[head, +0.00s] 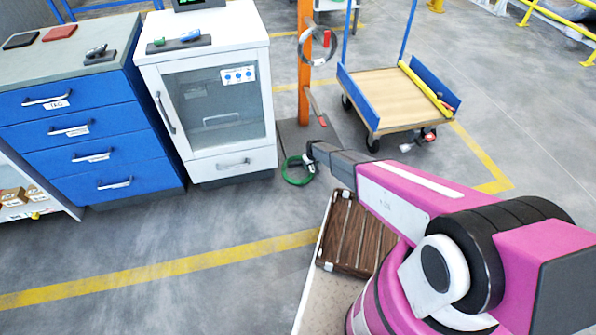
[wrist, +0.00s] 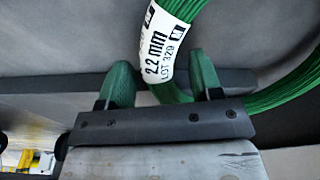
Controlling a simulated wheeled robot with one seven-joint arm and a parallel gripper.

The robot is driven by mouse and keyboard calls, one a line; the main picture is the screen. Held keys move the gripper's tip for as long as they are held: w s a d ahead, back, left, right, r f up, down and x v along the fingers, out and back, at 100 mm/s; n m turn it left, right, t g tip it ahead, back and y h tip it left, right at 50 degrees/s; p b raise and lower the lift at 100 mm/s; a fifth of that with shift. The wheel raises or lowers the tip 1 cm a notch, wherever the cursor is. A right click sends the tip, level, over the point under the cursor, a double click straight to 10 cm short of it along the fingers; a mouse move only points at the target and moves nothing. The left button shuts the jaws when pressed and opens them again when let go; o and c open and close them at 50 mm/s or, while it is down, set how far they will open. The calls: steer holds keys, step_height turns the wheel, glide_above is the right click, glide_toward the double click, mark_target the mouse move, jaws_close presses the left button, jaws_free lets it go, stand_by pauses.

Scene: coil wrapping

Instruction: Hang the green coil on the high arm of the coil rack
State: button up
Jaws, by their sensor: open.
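The green coil (head: 298,181) shows low beside the foot of the orange coil rack (head: 304,62). In the wrist view the green wire bundle (wrist: 200,15) carries a white label reading "2.2 mm", which lies between the two green fingers of my gripper (wrist: 160,78). My gripper, also in the head view (head: 311,156), is open around this part of the coil. The coil curves behind the right finger. The rack's upper red-tipped arm (head: 327,38) is near the top of the head view, with a grey coil (head: 306,48) around it. A lower red-tipped arm (head: 321,119) is below.
A white glass-door cabinet (head: 273,130) stands left of the rack, beside a blue drawer unit (head: 75,130). A flat cart (head: 385,98) with blue ends is right of the rack. A brown slatted crate (head: 350,235) lies at the front. Open floor is at front left.

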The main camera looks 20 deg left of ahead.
steer(key=shift+f, duration=0.25)
jaws_close()
steer(key=shift+r, duration=0.1)
steer(key=shift+r, duration=0.15)
